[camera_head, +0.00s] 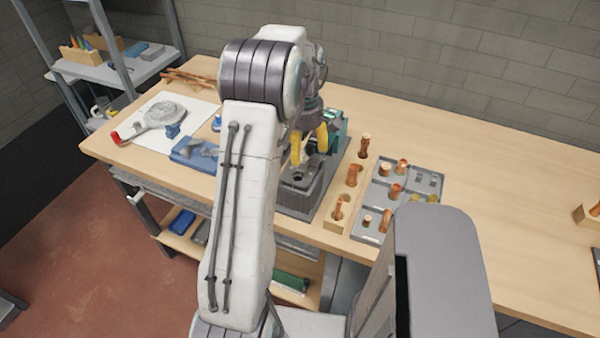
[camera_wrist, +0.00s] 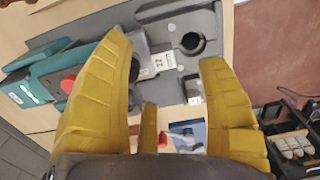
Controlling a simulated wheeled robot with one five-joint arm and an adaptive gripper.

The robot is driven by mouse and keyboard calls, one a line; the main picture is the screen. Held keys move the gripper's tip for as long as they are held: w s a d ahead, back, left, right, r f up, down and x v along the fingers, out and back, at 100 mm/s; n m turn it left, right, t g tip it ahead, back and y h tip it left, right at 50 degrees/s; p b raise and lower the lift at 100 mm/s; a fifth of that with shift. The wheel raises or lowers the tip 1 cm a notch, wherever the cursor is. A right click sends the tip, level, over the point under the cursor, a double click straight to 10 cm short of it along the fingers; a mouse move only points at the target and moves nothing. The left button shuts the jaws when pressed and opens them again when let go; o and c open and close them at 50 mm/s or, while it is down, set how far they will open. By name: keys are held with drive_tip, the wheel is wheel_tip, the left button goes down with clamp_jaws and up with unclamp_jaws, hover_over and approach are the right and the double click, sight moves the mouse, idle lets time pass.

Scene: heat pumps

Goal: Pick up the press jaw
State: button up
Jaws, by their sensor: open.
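The press jaw is probably the grey metal piece beside a white "22" label (camera_wrist: 162,62) in the wrist view; its outline is partly hidden by my left finger. It lies in a dark grey tool insert (camera_wrist: 205,20), which also shows as a grey case (camera_head: 299,200) on the bench in the head view. My gripper (camera_wrist: 165,50) is open and empty, its yellow fingers spread on either side of the label. In the head view my gripper (camera_head: 309,146) hangs over the back of the case. I cannot tell whether the fingers touch the jaw.
A teal press tool (camera_wrist: 78,68) with a red part lies by the insert. Right of the case are a wooden block (camera_head: 341,217) and a grey tray (camera_head: 411,179) with copper fittings. A blue object (camera_head: 190,153) is left. The bench's right side has free room.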

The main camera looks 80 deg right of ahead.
sight(305, 157)
drive_tip(key=shift+s+d+f+p, duration=0.1)
drive_tip(key=shift+f+p, duration=0.3)
drive_tip(key=shift+f, duration=1.75)
drive_tip(key=shift+c, duration=0.3)
drive_tip(key=c, duration=1.1)
drive_tip(key=shift+r, duration=0.15)
clamp_jaws()
